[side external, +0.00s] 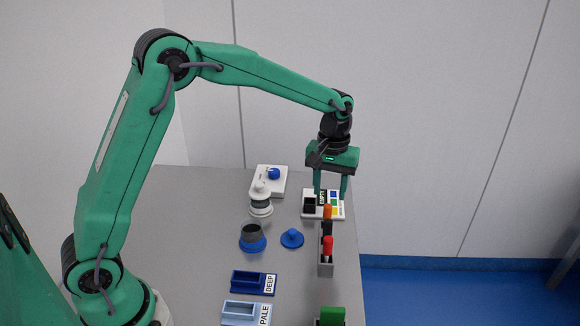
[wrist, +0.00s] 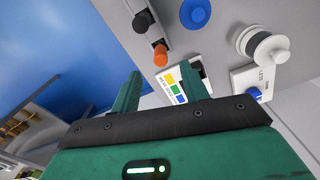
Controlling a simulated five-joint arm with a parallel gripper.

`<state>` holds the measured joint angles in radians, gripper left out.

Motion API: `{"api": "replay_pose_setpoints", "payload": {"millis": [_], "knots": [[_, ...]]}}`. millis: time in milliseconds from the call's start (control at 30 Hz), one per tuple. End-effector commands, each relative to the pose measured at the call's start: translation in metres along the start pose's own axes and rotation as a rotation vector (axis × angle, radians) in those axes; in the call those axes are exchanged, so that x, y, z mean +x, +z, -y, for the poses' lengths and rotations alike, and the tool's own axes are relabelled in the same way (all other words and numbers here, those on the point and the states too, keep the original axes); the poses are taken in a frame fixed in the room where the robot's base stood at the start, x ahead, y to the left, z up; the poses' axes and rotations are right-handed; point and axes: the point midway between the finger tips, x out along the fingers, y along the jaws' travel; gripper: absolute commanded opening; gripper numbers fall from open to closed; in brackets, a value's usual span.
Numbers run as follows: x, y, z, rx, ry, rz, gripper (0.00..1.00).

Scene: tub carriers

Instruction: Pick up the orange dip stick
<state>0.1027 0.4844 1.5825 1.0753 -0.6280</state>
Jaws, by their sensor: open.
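The orange dip stick (side external: 327,211) stands upright at the far end of a narrow grey rack (side external: 326,268) near the table's right edge. A black stick (side external: 326,228) and a red stick (side external: 328,246) stand in line in front of it. My gripper (side external: 330,194) points down, open and empty, above and slightly beyond the orange stick. In the wrist view, the orange stick's rounded end (wrist: 160,55) shows past the gap between my two green fingers (wrist: 161,80), with the black stick (wrist: 143,20) farther up. The orange stick's lower part is hidden.
A white card with coloured squares (side external: 336,211) lies just behind the rack.

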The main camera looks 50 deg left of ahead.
Motion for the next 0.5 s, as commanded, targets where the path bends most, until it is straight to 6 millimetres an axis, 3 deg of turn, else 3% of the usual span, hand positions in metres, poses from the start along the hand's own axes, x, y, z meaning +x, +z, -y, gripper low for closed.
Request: {"api": "replay_pose_setpoints", "payload": {"millis": [500], "knots": [[0.026, 0.0, 0.0, 0.001, 0.0, 0.0, 0.45]]}}
